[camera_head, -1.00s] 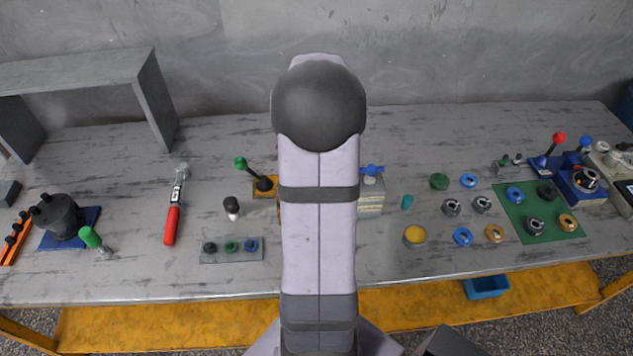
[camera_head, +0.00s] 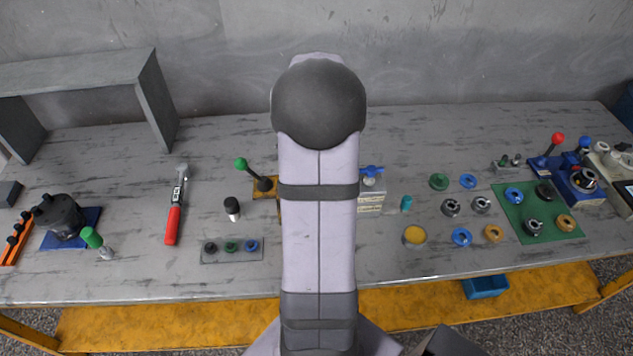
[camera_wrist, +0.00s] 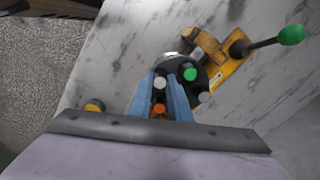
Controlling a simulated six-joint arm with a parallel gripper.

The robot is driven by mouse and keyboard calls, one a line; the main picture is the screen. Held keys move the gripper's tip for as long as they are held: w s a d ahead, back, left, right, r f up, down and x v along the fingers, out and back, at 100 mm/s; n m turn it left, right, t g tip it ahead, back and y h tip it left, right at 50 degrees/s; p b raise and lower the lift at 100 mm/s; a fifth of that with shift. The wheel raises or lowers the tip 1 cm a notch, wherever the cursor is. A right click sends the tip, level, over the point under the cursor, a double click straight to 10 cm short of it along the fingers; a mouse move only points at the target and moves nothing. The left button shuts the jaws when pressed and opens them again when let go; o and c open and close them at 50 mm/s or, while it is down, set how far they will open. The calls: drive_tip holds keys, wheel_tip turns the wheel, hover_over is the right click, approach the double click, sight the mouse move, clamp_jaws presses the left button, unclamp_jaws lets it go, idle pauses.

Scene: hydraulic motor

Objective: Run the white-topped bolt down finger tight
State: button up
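In the wrist view, a dark round motor body (camera_wrist: 187,61) carries several bolts with coloured tops. The white-topped bolt (camera_wrist: 160,82) stands between the two blue fingers of my gripper (camera_wrist: 162,78). The fingers flank its top closely; whether they touch it I cannot tell. A green-topped bolt (camera_wrist: 190,74) is to its right, an orange-topped one (camera_wrist: 160,108) is below it in the picture, and a grey-topped one (camera_wrist: 204,97) is at the lower right. In the head view my arm hides the gripper and the motor.
A yellow fixture (camera_wrist: 230,65) with a green-knobbed lever (camera_wrist: 290,35) adjoins the motor. In the head view, a red-handled wrench (camera_head: 173,215) and a grey tray (camera_head: 232,249) lie to the left. Rings and a green mat (camera_head: 550,231) are to the right. The left-centre bench surface is partly clear.

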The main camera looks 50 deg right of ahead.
drive_tip(key=m+p, duration=0.1)
drive_tip(key=m, duration=0.3)
idle(0.5)
drive_tip(key=shift+r+m+p, duration=0.1)
drive_tip(key=shift+m+p, duration=0.4)
drive_tip(key=shift+m, duration=1.6)
drive_tip(key=shift+m+p, duration=0.7)
drive_tip(key=shift+m, duration=1)
drive_tip(key=o, duration=0.6)
